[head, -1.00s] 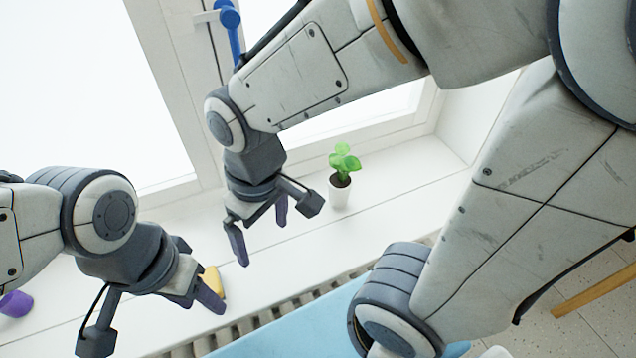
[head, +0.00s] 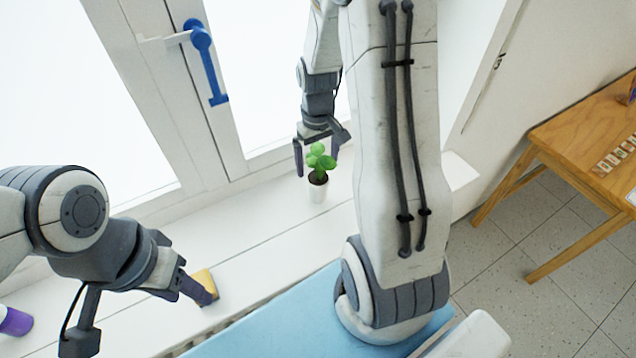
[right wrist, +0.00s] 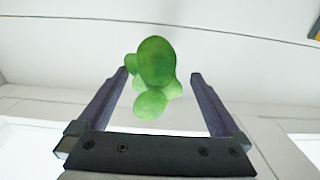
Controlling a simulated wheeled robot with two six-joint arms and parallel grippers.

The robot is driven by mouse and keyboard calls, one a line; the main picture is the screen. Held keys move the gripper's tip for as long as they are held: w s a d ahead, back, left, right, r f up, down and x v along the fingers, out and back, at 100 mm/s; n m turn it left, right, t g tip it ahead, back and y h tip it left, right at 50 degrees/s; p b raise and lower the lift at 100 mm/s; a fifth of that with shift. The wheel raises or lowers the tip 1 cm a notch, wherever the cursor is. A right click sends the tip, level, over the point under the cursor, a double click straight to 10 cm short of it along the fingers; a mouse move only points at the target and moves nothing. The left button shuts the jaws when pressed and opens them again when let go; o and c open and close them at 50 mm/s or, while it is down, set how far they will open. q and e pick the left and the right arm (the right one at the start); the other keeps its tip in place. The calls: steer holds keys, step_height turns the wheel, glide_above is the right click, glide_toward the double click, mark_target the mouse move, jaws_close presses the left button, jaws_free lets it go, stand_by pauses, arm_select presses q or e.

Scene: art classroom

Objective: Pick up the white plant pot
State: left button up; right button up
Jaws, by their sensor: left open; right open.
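The white plant pot (head: 318,193) stands upright on the windowsill in the head view, with dark soil and a green plant (head: 320,157). My right gripper (head: 317,172) is open, just behind and above the pot, its fingers to either side of the leaves. In the right wrist view the green leaves (right wrist: 153,78) lie between the two open fingers of my right gripper (right wrist: 160,85); the pot itself is hidden under them. My left gripper (head: 200,292) is open at the lower left, by a yellow object, away from the pot.
The yellow object (head: 205,280) and a purple and white object (head: 14,321) are on the windowsill (head: 255,250). A blue window handle (head: 204,55) is behind. A light blue surface (head: 290,325) lies in front. A wooden table (head: 575,150) stands at the right.

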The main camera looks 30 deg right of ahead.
mark_target(318, 180)
steer(key=shift+f+p, duration=0.45)
steer(key=shift+f, duration=0.15)
step_height(318, 180, down, 3)
steer(key=shift+d+f+p, duration=0.1)
steer(key=shift+p, duration=0.5)
steer(key=shift+w+f, duration=0.1)
steer(key=shift+f, duration=0.35)
jaws_close()
steer(key=shift+r, duration=0.1)
